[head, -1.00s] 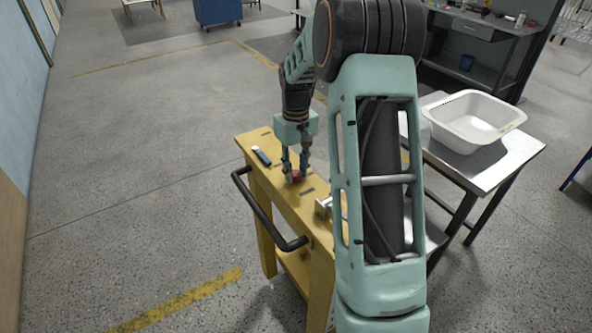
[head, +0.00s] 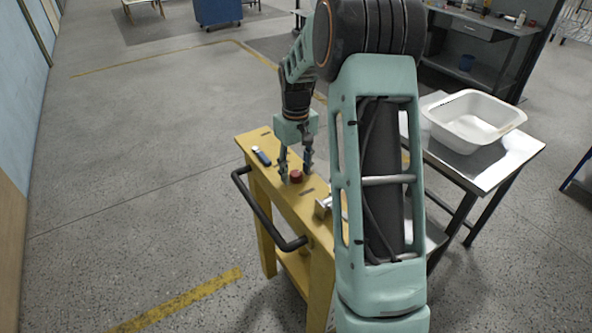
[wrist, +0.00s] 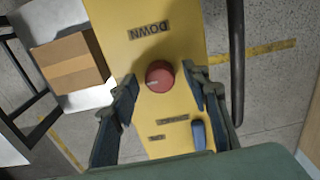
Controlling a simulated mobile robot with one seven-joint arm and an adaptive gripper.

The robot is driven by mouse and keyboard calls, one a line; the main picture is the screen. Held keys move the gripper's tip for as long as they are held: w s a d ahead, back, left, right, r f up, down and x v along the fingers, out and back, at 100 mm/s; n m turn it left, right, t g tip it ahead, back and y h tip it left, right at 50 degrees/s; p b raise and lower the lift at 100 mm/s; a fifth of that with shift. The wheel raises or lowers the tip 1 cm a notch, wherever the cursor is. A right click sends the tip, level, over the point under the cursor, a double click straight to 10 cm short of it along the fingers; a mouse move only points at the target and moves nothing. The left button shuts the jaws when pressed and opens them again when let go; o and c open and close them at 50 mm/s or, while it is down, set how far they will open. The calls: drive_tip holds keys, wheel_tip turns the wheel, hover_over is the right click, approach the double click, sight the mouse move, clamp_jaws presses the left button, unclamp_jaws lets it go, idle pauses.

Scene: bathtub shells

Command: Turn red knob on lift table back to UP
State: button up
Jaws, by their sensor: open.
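The red knob (head: 296,177) stands on the yellow top of the lift table (head: 318,208). The wrist view shows the round knob (wrist: 160,76) from above, with a small pale mark on its left side. A DOWN label (wrist: 155,30) lies beyond it and reads upside down there. Two smaller labels (wrist: 175,120) lie on the near side; I cannot read them clearly. My gripper (head: 295,171) is open and empty just above the knob, its fingers on either side and apart from it. In the wrist view a clear gap shows between each finger and the knob.
A blue-handled tool (head: 261,155) lies on the yellow top near the knob. A black handle bar (head: 262,212) runs along the table's left side. A metal table (head: 470,174) with a white tub (head: 472,121) stands at right. The floor at left is clear.

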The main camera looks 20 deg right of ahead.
sight(296, 173)
wheel_tip(296, 173, up, 12)
idle(0.4)
drive_tip(key=shift+f, duration=0.1)
